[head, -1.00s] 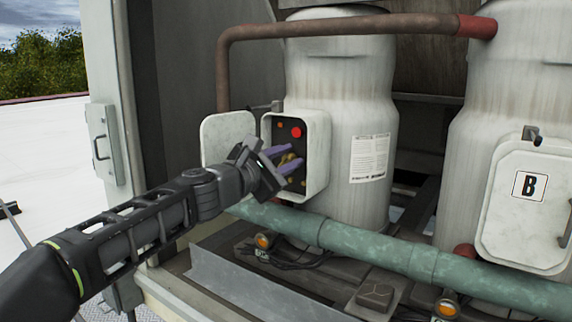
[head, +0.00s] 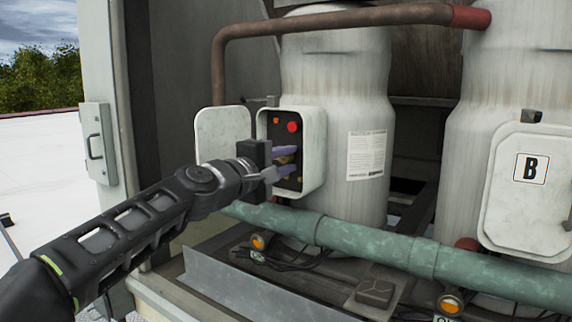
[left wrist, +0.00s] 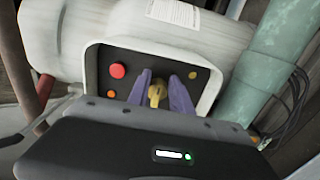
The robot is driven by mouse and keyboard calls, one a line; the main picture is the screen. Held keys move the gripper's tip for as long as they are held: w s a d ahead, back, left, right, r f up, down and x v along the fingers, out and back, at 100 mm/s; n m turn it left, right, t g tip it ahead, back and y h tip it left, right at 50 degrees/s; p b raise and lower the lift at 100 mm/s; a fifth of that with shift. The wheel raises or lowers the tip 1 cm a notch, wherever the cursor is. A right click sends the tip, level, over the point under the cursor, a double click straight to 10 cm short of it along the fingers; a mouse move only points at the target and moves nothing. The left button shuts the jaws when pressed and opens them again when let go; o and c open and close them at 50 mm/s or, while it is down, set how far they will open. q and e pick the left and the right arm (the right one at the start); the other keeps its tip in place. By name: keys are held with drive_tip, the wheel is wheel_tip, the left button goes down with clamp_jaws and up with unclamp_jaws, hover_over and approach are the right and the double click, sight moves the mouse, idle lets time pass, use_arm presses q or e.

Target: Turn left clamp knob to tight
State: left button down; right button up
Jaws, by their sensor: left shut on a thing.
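The brass clamp knob (left wrist: 156,93) sits on the dark panel (left wrist: 130,75) inside the open white box on the left tank. My left gripper (head: 294,159) reaches into the box with its purple fingers. It is shut on the knob, with one finger on each side, as the left wrist view also shows (left wrist: 160,80). The fingers hide part of the knob, and I cannot read any tight mark. My right gripper is not in view.
A red button (head: 292,127) and a small orange light (head: 277,120) are above the fingers. The white box (head: 316,150) has a raised rim, and its door (head: 222,132) hangs open left. A green pipe (head: 345,236) runs below.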

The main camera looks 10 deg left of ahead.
use_arm(q)
drive_tip(key=shift+a+f, duration=0.1)
drive_tip(key=shift+a, duration=0.05)
idle(0.4)
drive_tip(key=c, duration=1.4)
unclamp_jaws()
drive_tip(key=shift+w, duration=0.1)
drive_tip(key=shift+o, duration=1.2)
drive_tip(key=shift+m, duration=0.3)
drive_tip(key=shift+s+a+b, duration=0.1)
drive_tip(key=shift+s+b, duration=0.2)
drive_tip(key=shift+s, duration=0.1)
drive_tip(key=b+v, duration=0.2)
drive_tip(key=v, duration=0.5)
